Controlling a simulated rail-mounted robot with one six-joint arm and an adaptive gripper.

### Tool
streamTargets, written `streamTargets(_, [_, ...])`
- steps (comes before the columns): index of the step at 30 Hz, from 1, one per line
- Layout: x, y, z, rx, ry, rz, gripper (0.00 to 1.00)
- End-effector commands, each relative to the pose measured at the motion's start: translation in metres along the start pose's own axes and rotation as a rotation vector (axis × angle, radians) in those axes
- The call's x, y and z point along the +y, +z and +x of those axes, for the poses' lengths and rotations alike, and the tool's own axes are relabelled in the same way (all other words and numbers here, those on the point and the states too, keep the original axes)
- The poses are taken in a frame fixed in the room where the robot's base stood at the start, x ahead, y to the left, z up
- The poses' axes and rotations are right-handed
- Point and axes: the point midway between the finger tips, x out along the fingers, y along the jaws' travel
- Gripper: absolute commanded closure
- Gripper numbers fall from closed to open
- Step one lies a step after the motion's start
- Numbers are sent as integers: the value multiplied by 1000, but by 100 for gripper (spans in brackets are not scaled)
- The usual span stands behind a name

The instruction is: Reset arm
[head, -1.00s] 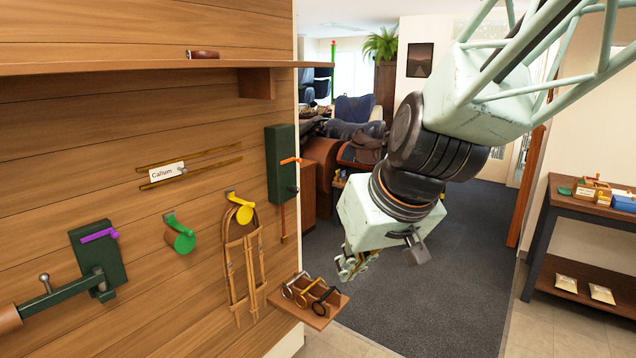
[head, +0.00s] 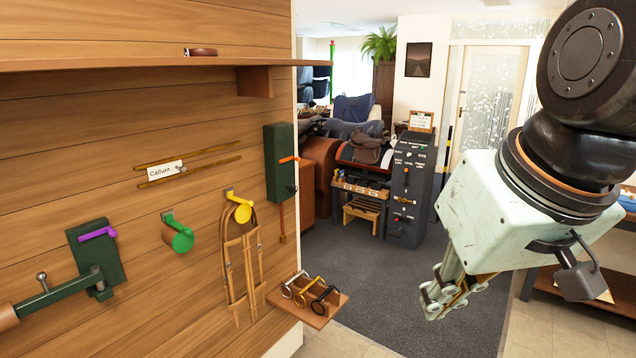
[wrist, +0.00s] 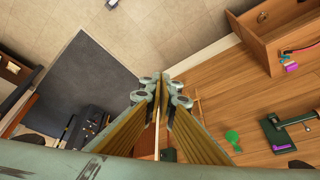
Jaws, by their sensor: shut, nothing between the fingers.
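My gripper (head: 443,300) hangs at the right of the head view, below the pale green wrist housing, and points down and to the left. In the wrist view my gripper (wrist: 160,82) has its fingers together at the centre, shut and empty. It is clear of the wooden wall and touches nothing that I can see. The wall (head: 60,160) and its fittings stand to its left in the head view.
On the wall are a green hook (head: 181,240), a yellow hook (head: 241,210) with straps, a green box (head: 280,160) and a clamp (head: 95,270). A small shelf (head: 318,312) holds rings. A grey cabinet (head: 408,195) stands behind. The grey carpet (head: 385,275) is clear.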

Motion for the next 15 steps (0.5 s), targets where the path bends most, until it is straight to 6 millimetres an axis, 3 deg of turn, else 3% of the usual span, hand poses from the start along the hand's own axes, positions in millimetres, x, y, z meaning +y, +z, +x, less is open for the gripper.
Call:
streamTargets(9, [18,70,-25,-57,54,76,100])
streamTargets(15, [26,102,-36,-85,83,114,100])
